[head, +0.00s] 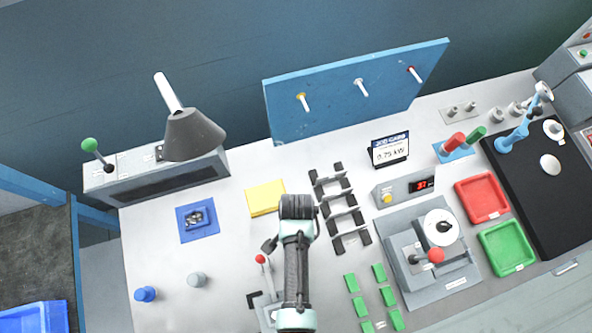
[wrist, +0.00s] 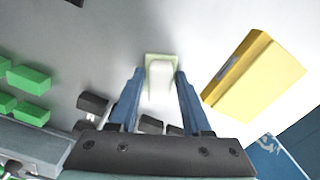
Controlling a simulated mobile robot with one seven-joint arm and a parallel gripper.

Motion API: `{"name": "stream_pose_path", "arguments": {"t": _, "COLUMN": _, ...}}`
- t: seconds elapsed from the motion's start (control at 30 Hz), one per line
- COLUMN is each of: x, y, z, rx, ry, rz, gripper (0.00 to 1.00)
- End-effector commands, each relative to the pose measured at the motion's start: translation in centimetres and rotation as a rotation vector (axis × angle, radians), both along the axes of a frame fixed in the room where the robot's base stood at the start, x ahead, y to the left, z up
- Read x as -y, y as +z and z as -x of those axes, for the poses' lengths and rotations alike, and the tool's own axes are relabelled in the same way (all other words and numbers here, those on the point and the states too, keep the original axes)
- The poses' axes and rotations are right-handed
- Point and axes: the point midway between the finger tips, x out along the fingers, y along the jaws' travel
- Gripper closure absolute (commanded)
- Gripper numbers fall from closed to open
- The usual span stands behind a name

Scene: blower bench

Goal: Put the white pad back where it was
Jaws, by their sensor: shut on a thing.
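In the wrist view, the blue fingers of my gripper (wrist: 159,72) are closed on a small pale block, which I take to be the white pad (wrist: 160,80). It has a white middle and a pale greenish edge, and it sits between the fingertips. The bench surface lies below it; I cannot tell whether the pad touches it. In the head view my arm hides the fingers and the pad.
A yellow block (head: 265,198) lies left of my arm, near a red-knobbed lever (head: 262,260). A black slotted rack (head: 340,208) and several green blocks (head: 351,282) stand to the right. A blue board with pegs (head: 355,92) stands behind. Bench left of the yellow block is partly clear.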

Motion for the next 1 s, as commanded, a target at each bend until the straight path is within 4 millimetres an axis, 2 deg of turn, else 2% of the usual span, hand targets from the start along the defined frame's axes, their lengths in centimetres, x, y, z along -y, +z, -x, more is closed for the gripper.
{"name": "stream_pose_path", "arguments": {"t": 0.03, "x": 0.0, "y": -0.3, "z": 0.0, "rx": 0.000, "ry": 0.000, "rz": 0.000, "gripper": 1.00}}
{"name": "stream_pose_path", "arguments": {"t": 0.07, "x": 0.0, "y": -0.2, "z": 0.0, "rx": 0.000, "ry": 0.000, "rz": 0.000, "gripper": 0.48}}
{"name": "stream_pose_path", "arguments": {"t": 0.2, "x": 0.0, "y": -0.2, "z": 0.0, "rx": 0.000, "ry": 0.000, "rz": 0.000, "gripper": 0.23}}
{"name": "stream_pose_path", "arguments": {"t": 0.47, "x": 0.0, "y": -0.1, "z": 0.0, "rx": 0.000, "ry": 0.000, "rz": 0.000, "gripper": 0.22}}
{"name": "stream_pose_path", "arguments": {"t": 0.63, "x": 0.0, "y": 0.6, "z": -0.1, "rx": 0.001, "ry": 0.000, "rz": 0.000, "gripper": 0.22}}
{"name": "stream_pose_path", "arguments": {"t": 0.77, "x": 0.0, "y": 2.4, "z": -0.1, "rx": 0.002, "ry": 0.000, "rz": -0.001, "gripper": 0.22}}
{"name": "stream_pose_path", "arguments": {"t": 1.0, "x": 0.0, "y": 7.0, "z": -0.1, "rx": 0.004, "ry": 0.000, "rz": 0.000, "gripper": 0.22}}
